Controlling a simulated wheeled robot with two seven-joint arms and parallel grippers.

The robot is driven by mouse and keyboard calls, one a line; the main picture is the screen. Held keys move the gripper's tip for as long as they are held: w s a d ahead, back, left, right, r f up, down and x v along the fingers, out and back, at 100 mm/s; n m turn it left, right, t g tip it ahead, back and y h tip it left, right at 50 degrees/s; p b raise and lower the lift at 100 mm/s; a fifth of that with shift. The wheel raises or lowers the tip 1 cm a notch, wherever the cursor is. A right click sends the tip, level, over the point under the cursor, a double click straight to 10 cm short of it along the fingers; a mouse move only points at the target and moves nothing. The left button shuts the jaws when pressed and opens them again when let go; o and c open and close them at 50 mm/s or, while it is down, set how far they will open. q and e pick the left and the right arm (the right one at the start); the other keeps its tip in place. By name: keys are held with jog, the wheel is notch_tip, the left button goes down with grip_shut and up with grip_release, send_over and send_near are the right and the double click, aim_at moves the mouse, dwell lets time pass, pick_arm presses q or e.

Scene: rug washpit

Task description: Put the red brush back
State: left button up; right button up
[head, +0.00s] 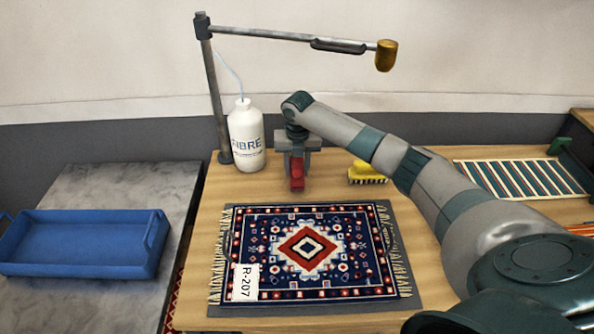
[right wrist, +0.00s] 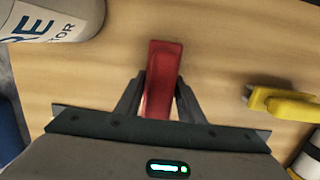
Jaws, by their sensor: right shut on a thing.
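The red brush (head: 297,173) is between the fingers of my right gripper (head: 297,165), behind the patterned rug. The right wrist view shows the red brush (right wrist: 163,72) with a finger against each side, so my right gripper (right wrist: 160,95) is shut on it. Its bristles are hidden. I cannot tell whether it touches the wooden table (head: 207,215) or hangs just above it. My left gripper is not in view.
A white FIBRE bottle (head: 246,138) stands left of the gripper, under a lamp-like arm (head: 290,36). A yellow brush (head: 367,173) lies to the right. The rug (head: 310,250) with tag R-207 lies in front. A blue tray (head: 85,265) is far left; a striped rug (head: 520,178) is far right.

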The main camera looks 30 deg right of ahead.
jog(key=shift+f, duration=0.85)
jog(key=shift+f, duration=0.15)
jog(key=o, duration=1.1)
jog(key=shift+r, duration=0.2)
jog(key=r, duration=0.3)
jog(key=r+b, duration=0.1)
jog(key=r, duration=0.3)
jog(key=s+r+b, duration=0.1)
jog(key=r, duration=0.2)
jog(key=shift+a+r, duration=0.2)
jog(key=shift+a, duration=0.05)
jog(key=shift+s+r+b, duration=0.15)
jog(key=shift+r+b, duration=0.15)
jog(key=shift+r, duration=0.45)
